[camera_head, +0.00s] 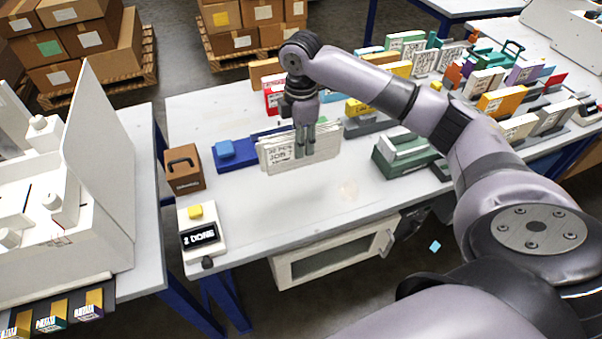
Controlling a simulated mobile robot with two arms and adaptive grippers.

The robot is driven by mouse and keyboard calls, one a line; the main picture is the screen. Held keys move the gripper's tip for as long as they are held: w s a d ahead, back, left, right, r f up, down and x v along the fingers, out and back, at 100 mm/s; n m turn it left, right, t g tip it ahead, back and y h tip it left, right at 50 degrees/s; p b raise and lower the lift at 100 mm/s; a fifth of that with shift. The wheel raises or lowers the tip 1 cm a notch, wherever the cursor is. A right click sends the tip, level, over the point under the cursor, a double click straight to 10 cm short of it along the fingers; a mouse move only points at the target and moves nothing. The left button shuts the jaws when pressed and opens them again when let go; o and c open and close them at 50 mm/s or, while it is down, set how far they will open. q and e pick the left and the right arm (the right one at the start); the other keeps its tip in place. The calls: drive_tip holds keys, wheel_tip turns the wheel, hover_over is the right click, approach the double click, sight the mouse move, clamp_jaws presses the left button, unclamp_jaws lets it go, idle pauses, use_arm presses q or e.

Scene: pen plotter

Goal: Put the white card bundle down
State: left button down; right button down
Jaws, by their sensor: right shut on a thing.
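My right gripper (304,138) points down over the left part of the white table (240,198). The bundle stands in front of a blue tray-like block (237,150). I cannot tell whether its lower edge touches the tabletop or hangs just above it. My left gripper is not in view.
A brown box with a handle (184,170) and a white device with a yellow button (197,213) are at the table's left end. A green holder (405,155) and several card stacks stand to the right. The front middle tabletop is clear.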

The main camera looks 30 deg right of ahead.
wheel_tip(320, 180, down, 12)
drive_tip(key=shift+r+p, duration=0.1)
drive_tip(key=shift+p, duration=0.35)
drive_tip(key=c, duration=1.3)
unclamp_jaws()
wheel_tip(320, 180, up, 12)
drive_tip(key=shift+r+b, duration=0.1)
drive_tip(key=shift+b, duration=0.65)
